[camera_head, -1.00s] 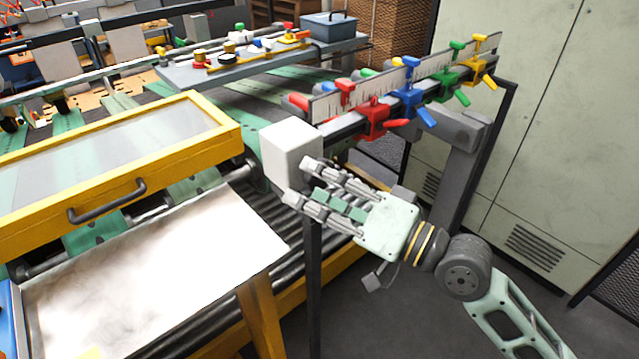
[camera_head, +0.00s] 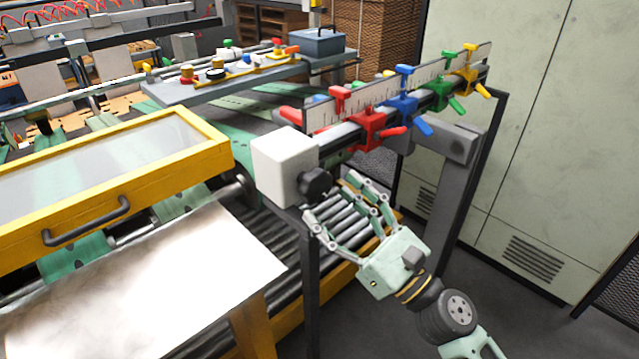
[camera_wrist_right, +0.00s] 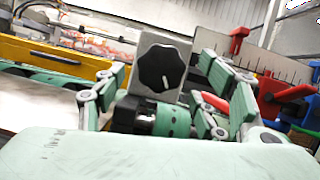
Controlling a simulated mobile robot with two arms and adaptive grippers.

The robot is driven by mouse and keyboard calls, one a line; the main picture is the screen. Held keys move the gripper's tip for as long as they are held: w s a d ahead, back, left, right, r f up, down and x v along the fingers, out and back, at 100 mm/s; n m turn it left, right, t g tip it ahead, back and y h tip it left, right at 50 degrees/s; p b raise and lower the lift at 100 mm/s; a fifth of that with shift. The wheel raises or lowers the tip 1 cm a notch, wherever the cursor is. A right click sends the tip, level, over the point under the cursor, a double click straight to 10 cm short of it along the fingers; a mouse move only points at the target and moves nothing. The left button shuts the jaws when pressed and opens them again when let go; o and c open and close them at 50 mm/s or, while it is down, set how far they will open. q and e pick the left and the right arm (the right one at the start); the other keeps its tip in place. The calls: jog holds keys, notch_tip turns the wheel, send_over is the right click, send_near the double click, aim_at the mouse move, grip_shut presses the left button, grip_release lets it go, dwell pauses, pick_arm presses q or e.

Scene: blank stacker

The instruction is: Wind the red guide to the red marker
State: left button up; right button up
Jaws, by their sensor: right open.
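The red guide (camera_head: 368,127) sits on the rail of the ruled bar, at the end nearer the white box. A red piece (camera_head: 340,97) stands at the ruler's upper edge above it; I cannot tell whether this is the red marker. A black knob (camera_head: 315,184) is on the white box (camera_head: 284,165) at the rail's end. My right gripper (camera_head: 334,198) is open and empty, its fingers spread close to the knob. In the right wrist view the knob (camera_wrist_right: 161,68) shows between the fingers, with the red guide (camera_wrist_right: 284,95) at right. My left gripper is out of view.
The blue guide (camera_head: 402,106), green guide (camera_head: 440,92) and yellow guide (camera_head: 469,80) sit farther along the rail. A grey cabinet (camera_head: 530,130) stands at right.

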aim_at(320, 192)
jog(key=shift+p+x, duration=0.6)
jog(key=shift+x, duration=1.4)
jog(key=shift+s, duration=0.1)
jog(key=c, duration=1.1)
